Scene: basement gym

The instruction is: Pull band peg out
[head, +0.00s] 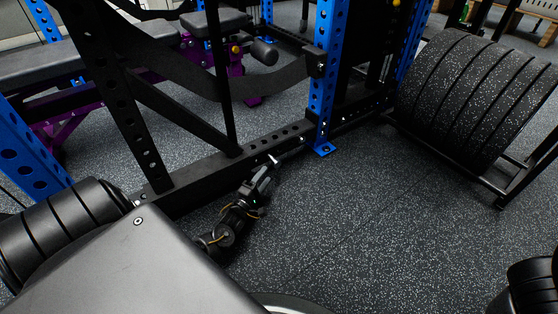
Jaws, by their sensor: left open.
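My left gripper (271,166) is at the black, perforated lower beam (205,168) of the rack, near the middle of the view. It is open, with its fingertips close to the beam's side. A small, light-coloured, peg-like piece (281,158) shows at the fingertips, against the beam. I take it for the band peg, but it is too small to tell surely, and I cannot tell whether the fingers touch it. My right gripper is not in view.
A blue perforated upright (325,85) with a foot plate stands just right of the gripper. A black strap (265,82) hangs across the rack above. Large speckled plates (460,95) stand at the right. The rubber floor (350,220) in front is clear.

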